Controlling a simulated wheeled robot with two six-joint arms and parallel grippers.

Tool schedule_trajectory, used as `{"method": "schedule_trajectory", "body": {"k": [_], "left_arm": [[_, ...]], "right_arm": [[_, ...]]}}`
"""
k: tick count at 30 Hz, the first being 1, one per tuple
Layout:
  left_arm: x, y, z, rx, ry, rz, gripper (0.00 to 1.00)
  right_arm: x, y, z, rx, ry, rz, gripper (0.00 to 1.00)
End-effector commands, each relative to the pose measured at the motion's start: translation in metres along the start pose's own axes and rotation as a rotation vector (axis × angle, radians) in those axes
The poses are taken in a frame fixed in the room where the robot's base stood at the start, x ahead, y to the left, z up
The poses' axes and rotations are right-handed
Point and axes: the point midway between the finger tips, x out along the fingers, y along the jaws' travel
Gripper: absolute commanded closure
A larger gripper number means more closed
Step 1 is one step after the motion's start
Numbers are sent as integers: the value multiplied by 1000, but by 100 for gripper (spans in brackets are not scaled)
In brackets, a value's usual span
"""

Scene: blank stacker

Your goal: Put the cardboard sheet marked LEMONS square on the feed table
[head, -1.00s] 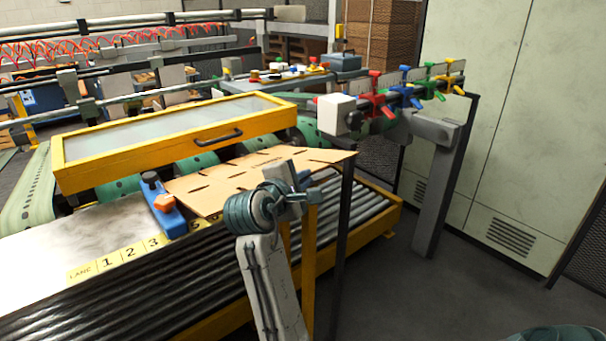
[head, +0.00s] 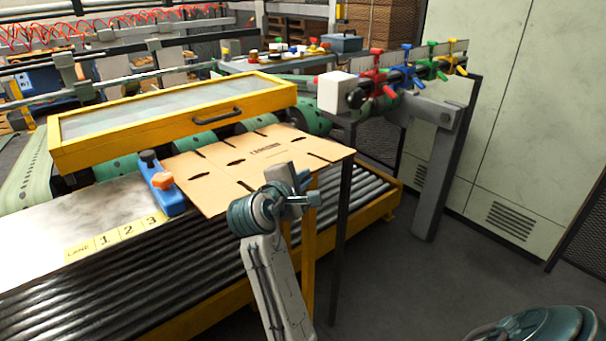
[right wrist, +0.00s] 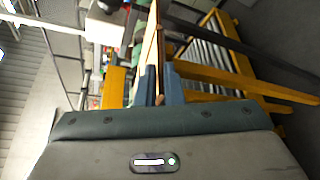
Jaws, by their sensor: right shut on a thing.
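The cardboard sheet (head: 235,172) is flat and tan, with dark slots and small dark lettering on top that is too small to read surely. It lies over the right part of the feed table (head: 90,235), its left edge close to the blue side guide (head: 170,200). My right gripper (head: 298,188) is shut on the sheet's near right edge. In the right wrist view its fingers (right wrist: 161,88) pinch the sheet (right wrist: 151,45), seen edge-on. The sheet hides the table under it, so I cannot tell whether it rests there. My left gripper is not in view.
A yellow-framed clear cover (head: 170,120) with a black handle stands behind the sheet. Black rollers (head: 140,285) run along the front. A grey post (head: 440,170) and a rail with coloured clamps (head: 400,78) stand at right. Lane numbers (head: 125,235) mark the table's front edge.

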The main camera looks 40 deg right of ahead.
Motion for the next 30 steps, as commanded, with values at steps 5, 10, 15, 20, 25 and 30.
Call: {"method": "schedule_trajectory", "body": {"k": [5, 10, 15, 20, 25, 30], "left_arm": [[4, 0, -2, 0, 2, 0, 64], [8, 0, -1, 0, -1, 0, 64], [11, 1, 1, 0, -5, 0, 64], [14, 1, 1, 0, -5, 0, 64], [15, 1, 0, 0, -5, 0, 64], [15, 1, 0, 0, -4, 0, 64]], "right_arm": [[2, -11, -5, -2, 0, -1, 100], [5, -20, -9, -3, 0, -1, 100], [7, -29, -14, -2, 1, -1, 100], [8, -38, -17, -2, 0, -1, 100], [10, -43, -19, -1, 0, -1, 84], [10, -42, -19, 0, 0, 0, 67]]}}
